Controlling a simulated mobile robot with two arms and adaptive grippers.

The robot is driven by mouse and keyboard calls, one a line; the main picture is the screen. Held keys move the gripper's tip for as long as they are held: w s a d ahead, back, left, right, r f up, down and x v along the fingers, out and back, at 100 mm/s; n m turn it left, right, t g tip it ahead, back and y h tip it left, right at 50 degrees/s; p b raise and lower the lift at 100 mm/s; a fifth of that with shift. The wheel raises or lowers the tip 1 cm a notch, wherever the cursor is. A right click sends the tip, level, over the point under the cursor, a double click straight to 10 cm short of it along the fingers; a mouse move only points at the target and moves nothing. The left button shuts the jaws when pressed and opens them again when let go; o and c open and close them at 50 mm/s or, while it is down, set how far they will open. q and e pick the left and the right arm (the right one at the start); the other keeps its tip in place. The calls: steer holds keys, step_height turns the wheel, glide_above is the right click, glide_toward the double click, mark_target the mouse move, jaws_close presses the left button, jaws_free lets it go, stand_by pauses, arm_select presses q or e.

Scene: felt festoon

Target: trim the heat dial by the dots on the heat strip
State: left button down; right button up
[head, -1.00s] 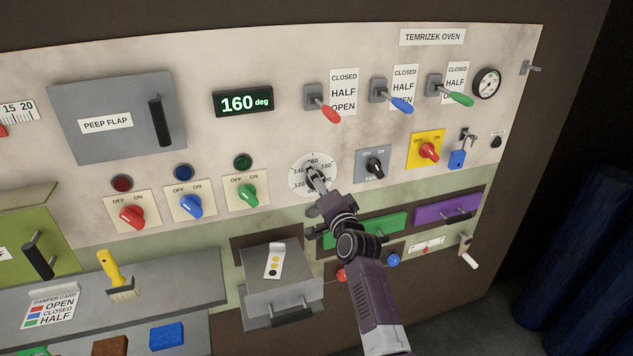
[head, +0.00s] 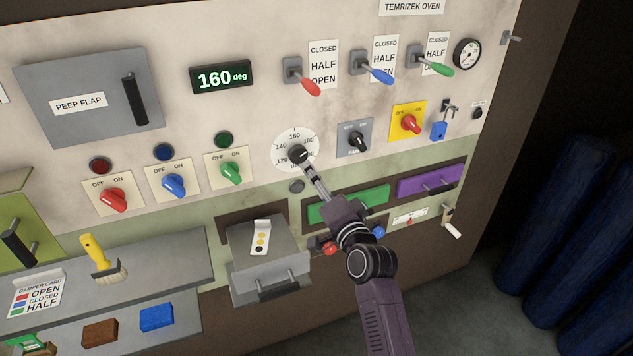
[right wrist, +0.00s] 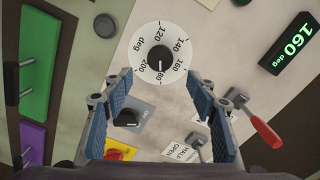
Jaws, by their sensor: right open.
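The heat dial (head: 296,152) is a white numbered disc with a black knob on the oven panel. It also shows in the right wrist view (right wrist: 160,61), with a white mark on the knob pointing down in the picture. The green display (head: 221,77) reads 160 deg. The heat strip (head: 261,238), a small white strip with dark and yellow dots, lies on a grey box; the exact dots are too small to tell. My right gripper (head: 309,174) is open and empty, its fingertips just off the dial at its lower right. My left gripper is out of view.
Red, blue and green switches (head: 174,183) stand left of the dial, a black switch (head: 357,140) on its right. Levers with coloured handles (head: 382,75) are above right. The grey box (head: 268,262) and drawer handles project below. A shelf (head: 150,258) with a brush is lower left.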

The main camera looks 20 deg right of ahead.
steer(key=shift+s, duration=0.2)
stand_by(0.3)
steer(key=s+a+f+n+g+y, duration=0.1)
steer(key=s+a+f+n+g, duration=0.2)
steer(key=s+f, duration=0.45)
steer(key=s+a+f+n+g+y, duration=0.1)
steer(key=s+f+n+g, duration=0.35)
steer(key=s+f, duration=0.3)
steer(key=s+d+f+n+g+h, duration=0.1)
steer(key=s+f+n+g, duration=0.25)
steer(key=s, duration=0.85)
steer(key=s+f+n+g+h, duration=0.1)
steer(key=s+f+n+g, duration=0.25)
steer(key=s, duration=0.85)
step_height(320, 180, down, 28)
steer(key=s+g, duration=0.1)
steer(key=s, duration=0.2)
steer(key=s+d+f+g, duration=0.1)
steer(key=s+d+f, duration=0.2)
steer(key=s+f, duration=1.2)
steer(key=shift+s+d+f+h, duration=0.2)
steer(key=shift+s+h, duration=0.1)
steer(key=shift+s, duration=0.35)
